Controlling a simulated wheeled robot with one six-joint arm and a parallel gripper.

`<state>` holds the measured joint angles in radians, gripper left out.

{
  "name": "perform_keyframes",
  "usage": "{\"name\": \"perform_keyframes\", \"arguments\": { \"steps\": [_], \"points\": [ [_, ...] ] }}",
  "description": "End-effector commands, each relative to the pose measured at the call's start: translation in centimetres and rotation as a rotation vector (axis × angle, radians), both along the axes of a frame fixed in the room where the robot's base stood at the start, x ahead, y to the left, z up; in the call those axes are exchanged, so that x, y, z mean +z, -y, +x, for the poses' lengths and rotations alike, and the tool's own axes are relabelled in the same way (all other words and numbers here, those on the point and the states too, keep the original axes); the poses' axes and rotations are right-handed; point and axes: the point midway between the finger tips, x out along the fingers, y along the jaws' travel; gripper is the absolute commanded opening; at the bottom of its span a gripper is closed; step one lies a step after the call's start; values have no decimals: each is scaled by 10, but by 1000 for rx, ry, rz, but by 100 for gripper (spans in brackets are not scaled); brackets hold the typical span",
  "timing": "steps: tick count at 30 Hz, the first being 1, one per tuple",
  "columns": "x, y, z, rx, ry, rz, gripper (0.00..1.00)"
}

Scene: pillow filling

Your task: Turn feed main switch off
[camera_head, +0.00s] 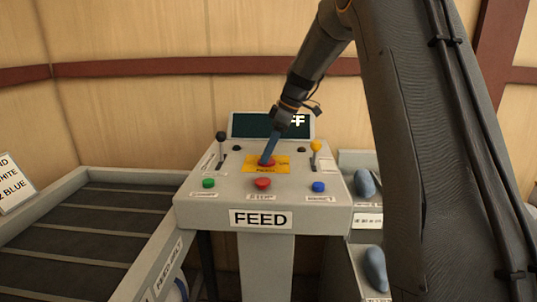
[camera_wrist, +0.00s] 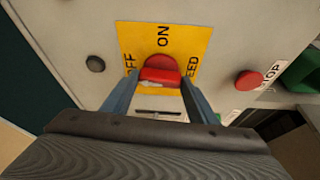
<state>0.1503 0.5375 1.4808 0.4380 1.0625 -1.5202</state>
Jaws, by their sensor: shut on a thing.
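The feed main switch is a red knob (camera_wrist: 160,66) on a yellow plate (camera_wrist: 143,36) marked ON, OFF and FEED. In the head view the red switch (camera_head: 267,162) sits mid-panel on the grey FEED console (camera_head: 335,207), partly hidden by my gripper (camera_head: 268,154). In the wrist view my gripper (camera_wrist: 160,78) has a blue finger on each side of the knob and is shut on it. The dark screen (camera_head: 243,125) behind shows white letters, "FF" readable, the rest hidden by my arm. The knob's exact pointing direction is hard to tell.
The console also has a black-knobbed lever (camera_head: 221,136), a yellow-knobbed lever (camera_head: 315,146), and green (camera_head: 209,183), red (camera_head: 262,183) and blue (camera_head: 318,186) buttons. A roller conveyor (camera_head: 85,222) lies left. Blue-grey objects (camera_head: 365,183) lie at the right.

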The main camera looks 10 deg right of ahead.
Motion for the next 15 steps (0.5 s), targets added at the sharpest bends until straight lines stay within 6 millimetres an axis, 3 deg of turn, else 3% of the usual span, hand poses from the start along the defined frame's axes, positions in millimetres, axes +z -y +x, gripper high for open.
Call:
{"name": "perform_keyframes", "arguments": {
  "steps": [15],
  "points": [
    [1,0,2,107,2,0,31]
  ]
}}
